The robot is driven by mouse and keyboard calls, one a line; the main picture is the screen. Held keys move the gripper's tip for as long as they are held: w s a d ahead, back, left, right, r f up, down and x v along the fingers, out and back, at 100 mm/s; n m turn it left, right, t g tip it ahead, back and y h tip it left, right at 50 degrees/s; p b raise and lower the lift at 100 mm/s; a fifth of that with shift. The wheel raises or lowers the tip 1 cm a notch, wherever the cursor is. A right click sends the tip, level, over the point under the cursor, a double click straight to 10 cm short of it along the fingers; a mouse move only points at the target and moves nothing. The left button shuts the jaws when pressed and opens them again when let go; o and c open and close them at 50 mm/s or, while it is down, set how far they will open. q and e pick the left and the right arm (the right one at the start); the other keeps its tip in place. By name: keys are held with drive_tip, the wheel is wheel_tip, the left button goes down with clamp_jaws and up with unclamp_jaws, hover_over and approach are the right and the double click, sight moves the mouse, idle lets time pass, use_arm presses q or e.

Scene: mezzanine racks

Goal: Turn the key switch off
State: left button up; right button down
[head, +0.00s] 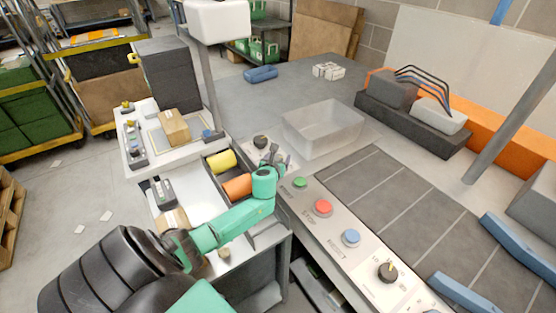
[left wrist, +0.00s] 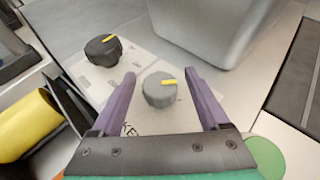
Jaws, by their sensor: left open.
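The key switch (left wrist: 158,92) is a grey round knob with a yellow pointer mark in the left wrist view. Its pointer lies toward the right of the picture. Letters starting "KE" show on the white panel beside it, partly covered. My left gripper (left wrist: 160,77) is open, with one purple finger on each side of the knob. I cannot tell whether either finger touches it. In the head view my left gripper (head: 276,158) is over the far end of the control panel and mostly hides the key switch.
A black knob (left wrist: 103,50) with a yellow pointer sits close by, also seen in the head view (head: 260,142). A translucent bin (head: 322,128) stands just behind. Green (head: 299,183), red (head: 322,208) and blue (head: 350,238) buttons line the panel. A tray holds yellow (head: 221,161) and orange (head: 237,186) cylinders.

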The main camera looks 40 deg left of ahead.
use_arm(q)
drive_tip(key=shift+s+r, duration=0.15)
drive_tip(key=c, duration=0.7)
clamp_jaws()
